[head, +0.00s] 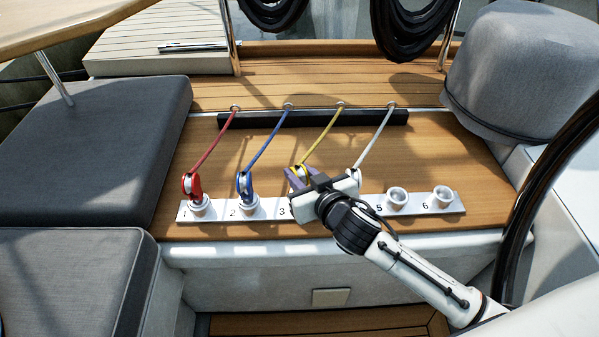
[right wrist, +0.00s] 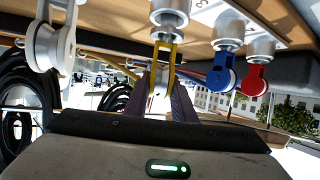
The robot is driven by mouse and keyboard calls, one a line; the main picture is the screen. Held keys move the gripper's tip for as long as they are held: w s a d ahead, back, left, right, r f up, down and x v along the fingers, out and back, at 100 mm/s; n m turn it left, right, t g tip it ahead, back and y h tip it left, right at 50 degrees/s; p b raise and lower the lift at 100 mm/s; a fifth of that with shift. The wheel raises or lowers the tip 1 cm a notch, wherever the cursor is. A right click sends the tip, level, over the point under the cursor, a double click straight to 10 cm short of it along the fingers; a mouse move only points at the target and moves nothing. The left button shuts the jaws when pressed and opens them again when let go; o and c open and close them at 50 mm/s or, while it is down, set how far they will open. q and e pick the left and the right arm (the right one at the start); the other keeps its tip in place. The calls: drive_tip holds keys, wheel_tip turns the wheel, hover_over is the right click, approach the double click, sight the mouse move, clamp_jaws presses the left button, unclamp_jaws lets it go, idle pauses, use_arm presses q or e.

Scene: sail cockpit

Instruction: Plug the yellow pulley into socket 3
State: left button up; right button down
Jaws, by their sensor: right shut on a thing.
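The yellow pulley (head: 301,172) is at socket 3 of the white strip (head: 272,208), with its yellow rope running up to the back. My right gripper (head: 296,178) is shut on it. In the right wrist view, which is upside down, the yellow pulley (right wrist: 161,75) sits between my purple fingers (right wrist: 162,95). Its stem lines up with the mouth of socket 3 (right wrist: 169,12); I cannot tell how deep it sits. In the head view my gripper hides socket 3. My left gripper is not in view.
The red pulley (head: 193,185) is in socket 1 and the blue pulley (head: 244,184) in socket 2. The white pulley (right wrist: 50,45) is beside the yellow one, mostly hidden in the head view. Socket 5 (head: 397,198) and socket 6 (head: 442,196) are empty. A steering wheel (head: 535,170) stands at right.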

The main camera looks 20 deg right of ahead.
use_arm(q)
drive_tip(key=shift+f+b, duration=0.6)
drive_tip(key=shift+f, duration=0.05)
use_arm(e)
drive_tip(key=shift+f, duration=0.8)
drive_tip(key=c, duration=1.4)
unclamp_jaws()
drive_tip(key=shift+f, duration=0.1)
drive_tip(key=shift+s+r, duration=0.2)
drive_tip(key=shift+s, duration=0.3)
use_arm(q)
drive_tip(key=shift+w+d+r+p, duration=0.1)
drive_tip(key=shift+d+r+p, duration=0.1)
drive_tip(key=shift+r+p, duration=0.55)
use_arm(e)
drive_tip(key=v, duration=0.9)
drive_tip(key=shift+r, duration=0.15)
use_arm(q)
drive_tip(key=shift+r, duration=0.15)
use_arm(e)
drive_tip(key=shift+s, duration=0.1)
